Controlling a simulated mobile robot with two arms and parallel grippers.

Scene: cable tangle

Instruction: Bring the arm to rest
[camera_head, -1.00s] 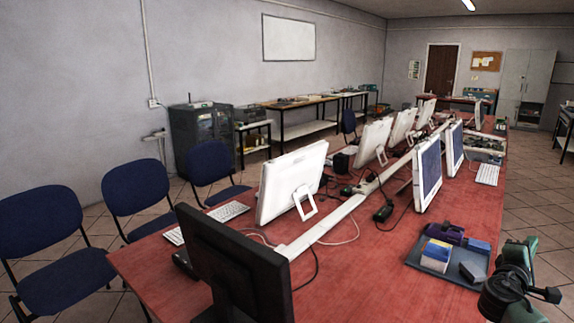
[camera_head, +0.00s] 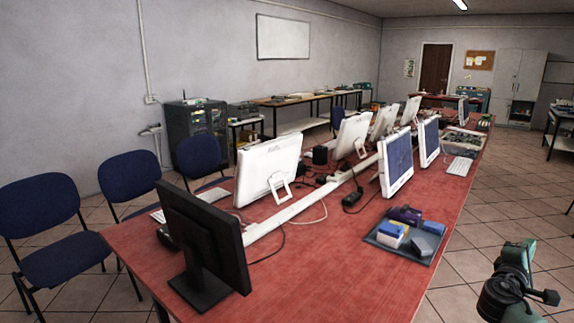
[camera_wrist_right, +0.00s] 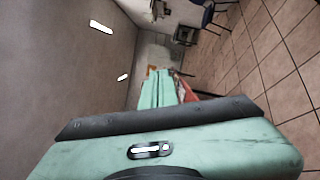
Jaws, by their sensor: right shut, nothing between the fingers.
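My right arm shows at the lower right of the head view, green and black, with its right gripper (camera_head: 516,255) held up beside the red table's right edge, over the tiled floor. In the right wrist view the green gripper body fills the bottom, and the two pale green fingers (camera_wrist_right: 163,78) are together with nothing between them. The gripper touches nothing that I can see. My left gripper is in neither view.
The red table (camera_head: 330,285) carries several monitors, a black screen (camera_head: 205,240) at its near end and a tray (camera_head: 385,240) of small boxes. Blue chairs (camera_head: 40,215) line its left side. Tiled floor (camera_head: 510,200) on the right is clear.

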